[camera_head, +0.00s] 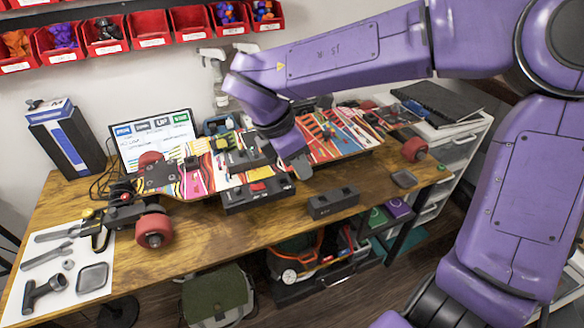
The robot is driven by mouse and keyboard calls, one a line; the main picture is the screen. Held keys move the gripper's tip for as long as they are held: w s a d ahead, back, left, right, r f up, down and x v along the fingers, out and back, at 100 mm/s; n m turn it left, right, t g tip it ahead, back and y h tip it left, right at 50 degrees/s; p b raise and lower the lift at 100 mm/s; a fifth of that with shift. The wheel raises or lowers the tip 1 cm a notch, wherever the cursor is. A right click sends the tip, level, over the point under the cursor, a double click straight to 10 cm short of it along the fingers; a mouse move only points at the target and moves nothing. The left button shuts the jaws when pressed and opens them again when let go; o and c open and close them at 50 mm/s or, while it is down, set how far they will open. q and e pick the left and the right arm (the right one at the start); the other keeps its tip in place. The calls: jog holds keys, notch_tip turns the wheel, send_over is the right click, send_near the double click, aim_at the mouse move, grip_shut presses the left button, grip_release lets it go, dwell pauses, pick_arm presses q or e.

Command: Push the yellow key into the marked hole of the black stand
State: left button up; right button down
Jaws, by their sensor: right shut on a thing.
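My right arm comes in from the right, and its gripper (301,166) points down over the middle of the skateboard. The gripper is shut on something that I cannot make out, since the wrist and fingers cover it. A black stand (258,197) with a red part on top is at the board's near edge, left of and below the gripper. A second dark block (333,203) stands apart on the table to the right. I cannot make out the yellow key or the hole's mark. My left gripper is not in view.
The colourful skateboard (345,140) with red wheels (154,230) spans the wooden table (215,245). A white mat with tools (68,268) lies at left. A screen (153,138) stands behind. Red bins (150,30) line the wall. The table's front strip is mostly clear.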

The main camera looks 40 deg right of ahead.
jog(key=w+d+p, duration=0.1)
jog(key=w+d, duration=0.3)
jog(key=d, duration=0.7)
jog(key=shift+d, duration=0.3)
jog(key=shift+w+f, duration=0.1)
notch_tip(320, 180, down, 16)
jog(key=b, duration=1.5)
jog(key=shift+a+b, duration=0.1)
jog(key=shift+b, duration=0.25)
jog(key=shift+f+b, duration=0.75)
dwell(0.4)
dwell(0.9)
jog(key=shift+f+b, duration=0.65)
jog(key=shift+b, duration=0.4)
dwell(0.9)
